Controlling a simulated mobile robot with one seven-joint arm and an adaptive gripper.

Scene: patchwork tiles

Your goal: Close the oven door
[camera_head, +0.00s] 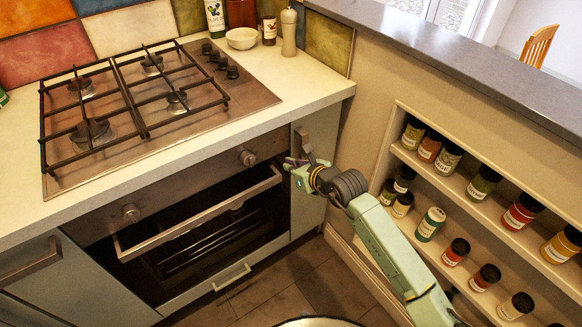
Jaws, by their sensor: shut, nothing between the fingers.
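The oven door (225,238) is below the control panel, and its dark glass shows rack bars behind it. Its long metal handle (200,213) runs along its top edge. A dark gap shows between the handle and the panel, so the door looks a little ajar, tilted outward at the top; how far is hard to tell. My gripper (288,164) is shut and empty beside the right end of the handle, in front of the cabinet to the right of the oven. Whether it touches the handle or door cannot be told.
The gas hob (150,100) is on the counter above the oven. A drawer with a handle (232,277) lies below the door. A wall shelf (470,205) with several jars stands close to my arm on the right. Tiled floor (270,298) is free in front.

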